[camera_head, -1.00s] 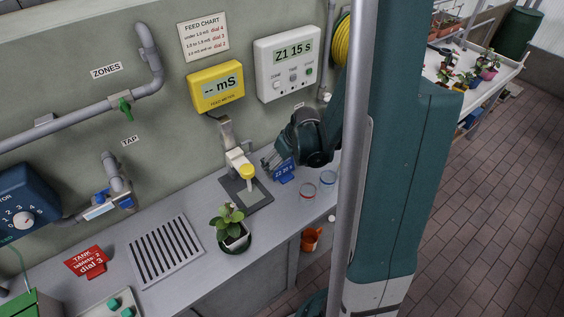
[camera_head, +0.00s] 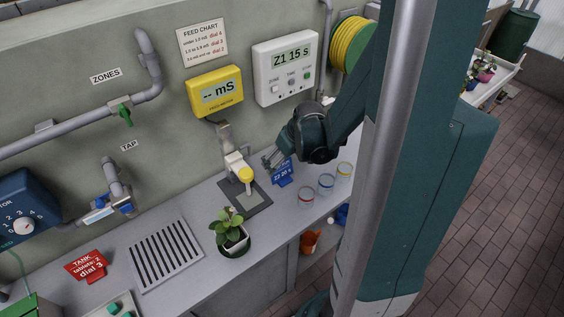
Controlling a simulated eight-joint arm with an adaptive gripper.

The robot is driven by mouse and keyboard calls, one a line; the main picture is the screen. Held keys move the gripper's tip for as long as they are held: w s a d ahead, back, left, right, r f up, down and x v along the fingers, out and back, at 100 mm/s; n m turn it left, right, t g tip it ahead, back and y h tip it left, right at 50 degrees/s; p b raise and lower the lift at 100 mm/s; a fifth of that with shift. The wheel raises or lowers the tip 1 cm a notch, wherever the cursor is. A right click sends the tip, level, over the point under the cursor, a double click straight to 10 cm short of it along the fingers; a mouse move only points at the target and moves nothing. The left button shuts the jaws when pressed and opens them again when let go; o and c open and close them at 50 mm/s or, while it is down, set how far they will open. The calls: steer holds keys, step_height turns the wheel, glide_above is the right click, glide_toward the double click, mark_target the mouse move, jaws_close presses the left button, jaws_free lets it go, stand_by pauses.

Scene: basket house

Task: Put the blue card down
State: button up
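The blue card (camera_head: 281,174) stands on the grey counter (camera_head: 204,198) near the wall, to the right of the dark pad under the yellow-tipped probe. White writing on it is too small to read fully. My gripper (camera_head: 270,163) is at the card's upper left, with its fingers beside the card's top edge. I cannot tell whether the fingers touch the card or how far apart they are. The card's lower edge appears to be at counter height.
Three glasses with red, blue and yellow bands (camera_head: 326,184) stand right of the card. A potted plant (camera_head: 231,232), a slotted drain (camera_head: 166,254) and a red card (camera_head: 87,266) are to the left. The probe stand (camera_head: 236,160) is close to my gripper.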

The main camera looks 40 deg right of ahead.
steer(key=v, duration=0.7)
steer(key=shift+p, duration=0.4)
steer(key=shift+s+r, duration=0.1)
steer(key=shift+r, duration=0.05)
steer(key=shift+a, duration=0.1)
stand_by(0.4)
steer(key=s+a+r+t, duration=0.1)
steer(key=s+a+r, duration=0.4)
steer(key=a+r, duration=0.3)
steer(key=s+a+r+t, duration=0.1)
steer(key=s+a+r, duration=0.4)
steer(key=a, duration=1)
steer(key=shift+a+r+t, duration=0.4)
steer(key=shift+r, duration=1.25)
steer(key=shift+f, duration=0.1)
step_height(320, 180, down, 6)
steer(key=b, duration=0.5)
steer(key=shift+r+b, duration=0.2)
steer(key=shift+b, duration=0.15)
